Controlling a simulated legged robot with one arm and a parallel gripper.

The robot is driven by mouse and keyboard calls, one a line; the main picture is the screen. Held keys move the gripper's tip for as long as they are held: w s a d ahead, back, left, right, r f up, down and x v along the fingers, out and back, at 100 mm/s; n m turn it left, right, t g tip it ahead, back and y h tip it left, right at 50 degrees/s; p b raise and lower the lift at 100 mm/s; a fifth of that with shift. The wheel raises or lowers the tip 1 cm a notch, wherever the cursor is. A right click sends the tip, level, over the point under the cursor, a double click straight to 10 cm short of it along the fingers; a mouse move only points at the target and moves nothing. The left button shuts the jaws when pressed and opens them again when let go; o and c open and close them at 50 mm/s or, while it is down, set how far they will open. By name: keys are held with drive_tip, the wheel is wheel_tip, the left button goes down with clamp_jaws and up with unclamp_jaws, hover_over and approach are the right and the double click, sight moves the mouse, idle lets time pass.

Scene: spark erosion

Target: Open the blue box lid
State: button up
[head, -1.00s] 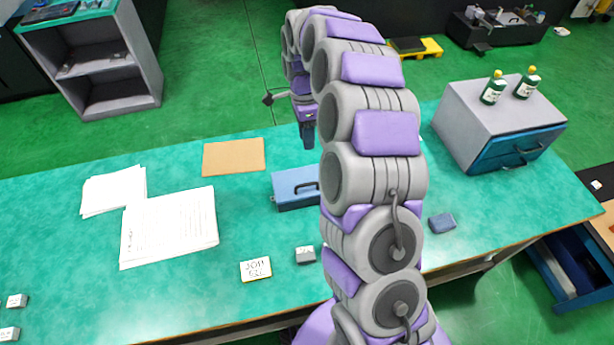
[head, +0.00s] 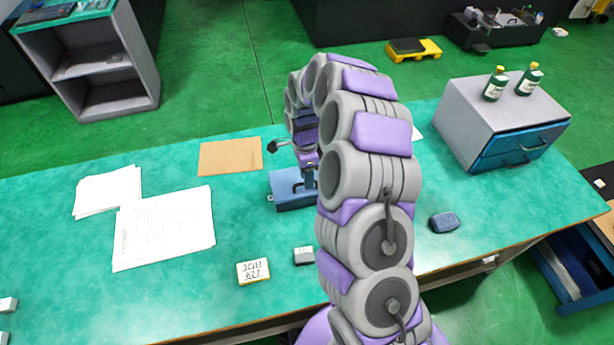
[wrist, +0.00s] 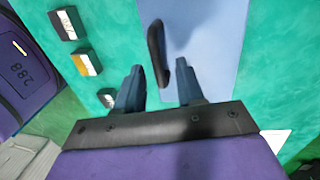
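The blue box (head: 287,194) sits on the green table, partly hidden behind my arm in the head view. Its lid looks closed. In the wrist view the pale blue lid (wrist: 212,40) lies below my gripper, with a dark handle (wrist: 157,52) standing up from it. My gripper (wrist: 158,82) is open, its two dark fingers apart. The handle's near end shows between the fingertips, and I see no clear contact. In the head view my gripper (head: 309,175) is down at the box's top, mostly hidden by my arm.
Papers (head: 165,228) and a brown sheet (head: 230,156) lie left of the box. A blue object (head: 444,222) lies to the right. A grey drawer cabinet (head: 470,120) with two bottles stands at the right.

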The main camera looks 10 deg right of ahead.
drive_tip(key=shift+a, duration=0.1)
clamp_jaws()
idle(0.3)
idle(1.1)
